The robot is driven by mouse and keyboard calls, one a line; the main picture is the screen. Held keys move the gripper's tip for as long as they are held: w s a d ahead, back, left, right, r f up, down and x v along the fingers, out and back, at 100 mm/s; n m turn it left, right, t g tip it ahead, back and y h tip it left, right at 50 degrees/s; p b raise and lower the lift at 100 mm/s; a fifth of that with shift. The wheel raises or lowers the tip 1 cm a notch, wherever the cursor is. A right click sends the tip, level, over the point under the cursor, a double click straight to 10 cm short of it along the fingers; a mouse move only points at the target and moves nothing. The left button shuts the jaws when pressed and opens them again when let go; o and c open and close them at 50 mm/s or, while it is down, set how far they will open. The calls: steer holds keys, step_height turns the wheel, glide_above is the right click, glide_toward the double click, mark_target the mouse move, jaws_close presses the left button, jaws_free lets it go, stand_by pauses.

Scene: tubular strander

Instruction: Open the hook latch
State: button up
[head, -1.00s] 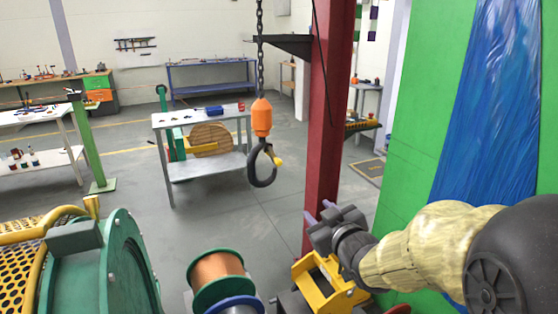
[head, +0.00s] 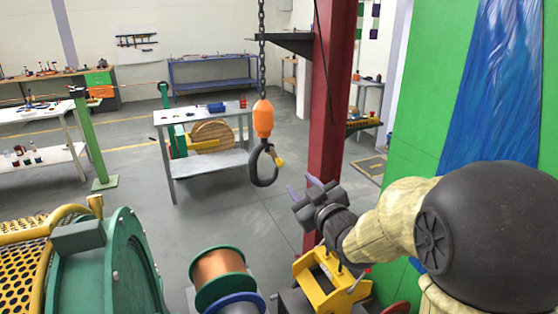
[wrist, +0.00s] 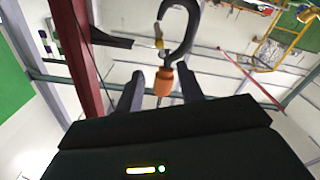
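A dark hook (head: 264,181) hangs below an orange block (head: 263,119) on a chain. Its small yellow latch (head: 279,160) lies across the hook's mouth on the right side and looks closed. My gripper (head: 306,186) is to the lower right of the hook in the head view, apart from it. In the wrist view the hook (wrist: 190,27) shows upside down, with the latch (wrist: 159,43) at its left. There my gripper (wrist: 161,83) is open, fingers spread and empty, with the orange block showing beyond and between them.
A red column (head: 328,110) with a dark bracket stands just behind and right of my gripper. Below are a yellow frame (head: 330,285), a copper spool (head: 218,268) and green machinery (head: 105,265). A grey table (head: 203,115) stands behind the hook. Space around the hook is clear.

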mark_target(281, 164)
steer(key=p+x, duration=0.4)
steer(key=x, duration=0.8)
steer(key=shift+r, duration=0.1)
steer(key=shift+w+a, duration=0.25)
steer(key=shift+w, duration=0.25)
jaws_close()
